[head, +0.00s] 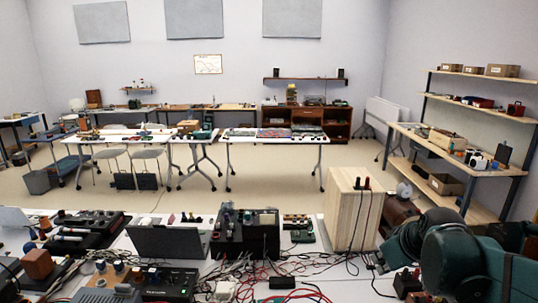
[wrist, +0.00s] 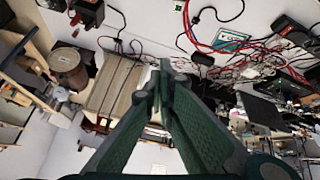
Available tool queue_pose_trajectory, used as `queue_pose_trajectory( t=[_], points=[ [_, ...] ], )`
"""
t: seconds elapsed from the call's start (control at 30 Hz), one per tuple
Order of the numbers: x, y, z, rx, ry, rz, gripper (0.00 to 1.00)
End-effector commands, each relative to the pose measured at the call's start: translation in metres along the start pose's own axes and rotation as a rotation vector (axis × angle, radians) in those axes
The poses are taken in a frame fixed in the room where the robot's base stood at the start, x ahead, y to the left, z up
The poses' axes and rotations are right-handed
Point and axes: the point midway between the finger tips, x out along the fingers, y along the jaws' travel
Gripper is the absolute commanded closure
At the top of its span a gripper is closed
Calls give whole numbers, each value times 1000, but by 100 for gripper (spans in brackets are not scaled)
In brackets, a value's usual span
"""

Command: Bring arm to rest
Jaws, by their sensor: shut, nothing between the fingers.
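My gripper (wrist: 163,85) shows in the wrist view with its two dark green fingers together and nothing between them. The fingertips appear over or near the wooden speaker box (wrist: 112,90); the height above it cannot be told. In the head view, my dark teal arm fills the lower right corner, to the right of the same box (head: 343,215). My fingertips cannot be made out in the head view. The box stands upright on the white bench, with dark leads at its top.
The bench holds a laptop (head: 168,241), a black instrument (head: 245,233), a small amplifier (head: 168,281) and tangled red and black cables (head: 300,275). A round wooden container (wrist: 68,66) is beside the box. Shelves (head: 470,160) stand at right. Open floor lies beyond the bench.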

Motion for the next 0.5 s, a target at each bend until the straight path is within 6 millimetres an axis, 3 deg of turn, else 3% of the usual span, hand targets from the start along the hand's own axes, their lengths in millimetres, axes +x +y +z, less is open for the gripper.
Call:
queue_pose_trajectory(
  t=[0.5],
  points=[
    [-49, -77, 41, 139, -5, 13, 100]
  ],
)
